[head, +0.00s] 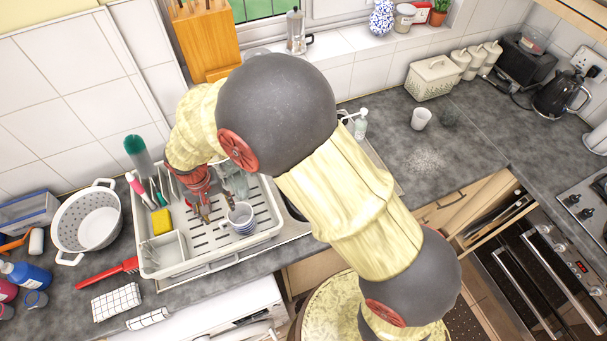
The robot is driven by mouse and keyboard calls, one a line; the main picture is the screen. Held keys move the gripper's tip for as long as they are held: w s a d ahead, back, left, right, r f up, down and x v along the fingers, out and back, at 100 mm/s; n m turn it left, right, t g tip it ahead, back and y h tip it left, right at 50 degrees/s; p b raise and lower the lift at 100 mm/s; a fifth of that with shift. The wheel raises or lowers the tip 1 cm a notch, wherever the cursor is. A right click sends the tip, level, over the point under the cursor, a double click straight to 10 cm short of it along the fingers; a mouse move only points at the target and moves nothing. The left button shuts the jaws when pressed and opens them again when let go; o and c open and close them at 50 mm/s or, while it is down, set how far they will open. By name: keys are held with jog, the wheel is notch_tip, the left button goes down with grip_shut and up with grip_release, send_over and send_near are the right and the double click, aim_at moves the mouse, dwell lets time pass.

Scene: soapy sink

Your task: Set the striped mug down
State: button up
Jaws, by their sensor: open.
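The striped mug (242,219), white with blue bands, is in the white dish rack (262,238), right of the rack's middle. It appears to rest on the slotted floor of the rack. My gripper (203,212) is over the rack, just left of the mug, pointing down. It is open, and a small gap shows between it and the mug. Glassware (236,183) stands behind the mug. My arm covers much of the sink to the right of the rack.
A yellow sponge (161,221), brushes and a cutlery holder (164,250) fill the rack's left side. A white colander (88,222) and red-handled brush (107,272) lie left of it. A white cup (420,118) stands on the right counter, which has free room.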

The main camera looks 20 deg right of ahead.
jog(key=s+d+r+t+y, duration=0.1)
jog(key=s+d+r, duration=0.1)
jog(key=d+r, duration=0.75)
jog(key=s+d+r+t, duration=0.15)
jog(key=d+r, duration=0.45)
jog(key=r, duration=0.6)
jog(key=s+d+r+t, duration=0.1)
jog(key=s+d+r, duration=0.3)
jog(key=s+d, duration=0.2)
jog(key=s+d+r+t, duration=0.2)
jog(key=s+d+r, duration=0.1)
jog(key=s+d, duration=0.3)
jog(key=shift+s+r+m+h, duration=0.3)
jog(key=shift+s+r, duration=0.05)
jog(key=shift+s, duration=0.5)
jog(key=shift+d+f, duration=0.1)
notch_tip(320, 180, down, 20)
jog(key=b, duration=2)
jog(key=shift+f+b, duration=0.2)
jog(key=shift+b, duration=0.15)
